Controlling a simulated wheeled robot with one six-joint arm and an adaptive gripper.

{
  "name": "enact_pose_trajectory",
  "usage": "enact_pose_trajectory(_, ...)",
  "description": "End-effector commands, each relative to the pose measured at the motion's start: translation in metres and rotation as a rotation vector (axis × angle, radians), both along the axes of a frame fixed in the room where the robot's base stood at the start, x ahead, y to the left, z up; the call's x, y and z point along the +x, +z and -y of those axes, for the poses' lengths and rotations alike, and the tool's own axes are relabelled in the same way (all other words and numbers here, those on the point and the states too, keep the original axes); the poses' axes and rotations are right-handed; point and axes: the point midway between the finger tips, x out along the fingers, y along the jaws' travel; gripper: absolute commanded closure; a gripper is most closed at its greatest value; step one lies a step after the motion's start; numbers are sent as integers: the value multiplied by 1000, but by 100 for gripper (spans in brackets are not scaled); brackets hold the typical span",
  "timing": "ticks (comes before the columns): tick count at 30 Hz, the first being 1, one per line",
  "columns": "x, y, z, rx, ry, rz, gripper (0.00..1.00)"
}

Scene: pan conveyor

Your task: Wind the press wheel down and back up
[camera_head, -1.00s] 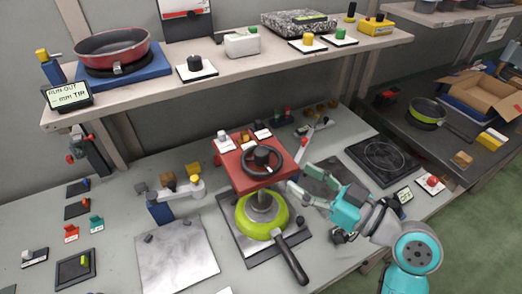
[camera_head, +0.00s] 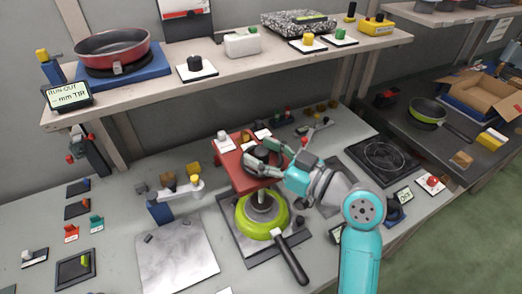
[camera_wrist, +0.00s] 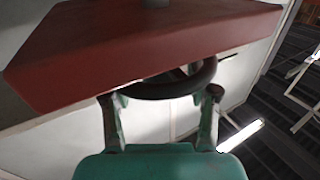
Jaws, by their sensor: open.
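The red press (camera_head: 245,180) stands on the bench with its black wheel (camera_head: 250,157) on top, partly hidden by my gripper. A lime-green pan (camera_head: 248,229) sits under the press, its dark handle pointing to the lower right. My gripper (camera_head: 271,158) is open at the right side of the wheel. In the wrist view the fingers (camera_wrist: 160,95) are spread, with the dark wheel rim (camera_wrist: 160,90) crossing between the fingertips. I cannot tell whether either finger touches it. The red press body (camera_wrist: 130,45) fills the top of that view.
A grey plate (camera_head: 178,257) lies left of the press. A blue-based fixture (camera_head: 160,207) stands behind that plate. A black hotplate (camera_head: 383,158) lies to the right. The shelf (camera_head: 235,72) above the bench carries a red pan (camera_head: 112,47) and several small devices.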

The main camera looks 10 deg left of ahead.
Motion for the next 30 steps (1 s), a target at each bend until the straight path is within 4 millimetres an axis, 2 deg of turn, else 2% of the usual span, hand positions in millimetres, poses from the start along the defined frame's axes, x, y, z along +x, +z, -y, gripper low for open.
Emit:
enact_pose_trajectory(11, 3, 0, -6, 0, 0, 0, 41)
enact_pose_trajectory(14, 3, 0, -6, 0, 0, 0, 61)
enact_pose_trajectory(18, 3, 0, -6, 0, 0, 0, 96)
enact_pose_trajectory(19, 3, 0, -6, 0, 0, 0, 100)
enact_pose_trajectory(30, 2, 0, -6, 0, -44, 1, 100)
